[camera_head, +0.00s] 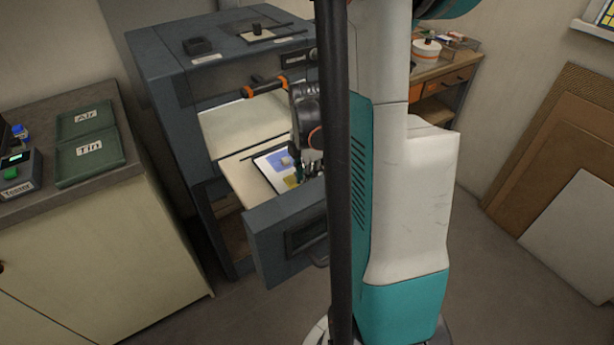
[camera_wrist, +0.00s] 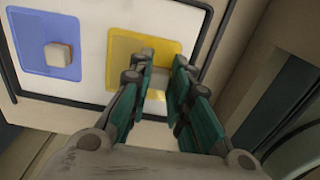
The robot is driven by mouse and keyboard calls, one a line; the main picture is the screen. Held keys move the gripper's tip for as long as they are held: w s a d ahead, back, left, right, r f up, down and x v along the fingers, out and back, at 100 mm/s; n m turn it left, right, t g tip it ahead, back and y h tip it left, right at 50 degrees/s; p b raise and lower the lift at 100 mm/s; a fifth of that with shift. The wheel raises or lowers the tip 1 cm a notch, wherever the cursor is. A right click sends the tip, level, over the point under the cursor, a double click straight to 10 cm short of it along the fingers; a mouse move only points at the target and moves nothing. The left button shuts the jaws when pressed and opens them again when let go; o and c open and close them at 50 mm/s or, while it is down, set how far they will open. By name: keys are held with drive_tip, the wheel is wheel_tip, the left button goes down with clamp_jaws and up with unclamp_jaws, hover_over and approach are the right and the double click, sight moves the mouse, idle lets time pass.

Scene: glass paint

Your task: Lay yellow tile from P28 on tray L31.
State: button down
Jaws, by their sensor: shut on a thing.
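The yellow tile (camera_wrist: 122,65) is a flat square with a pale block at its middle, on or just over a white tray (camera_wrist: 94,50) with a dark rim. My gripper (camera_wrist: 163,66) has its teal fingers on both sides of that block, shut on it; the fingers hide part of the tile. A blue tile (camera_wrist: 33,55) with a pale knob lies on the tray, apart to the left. In the head view, my gripper (camera_head: 306,174) is low over the tray, and the yellow tile (camera_head: 291,181) shows beside it. No P28 or L31 label is readable.
The tray lies on a pale shelf (camera_head: 238,184) of the dark grey cabinet (camera_head: 165,75). A grey front panel with a handle (camera_head: 280,245) stands before it. A counter with green trays (camera_head: 90,150) is at left. My arm and column hide the cabinet's right side.

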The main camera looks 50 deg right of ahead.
drive_tip(key=shift+d+f, duration=0.1)
drive_tip(key=shift+f, duration=0.05)
idle(0.4)
idle(0.4)
drive_tip(key=c, duration=1.4)
unclamp_jaws()
drive_tip(key=shift+r+p, duration=2.35)
drive_tip(key=shift+r, duration=1.25)
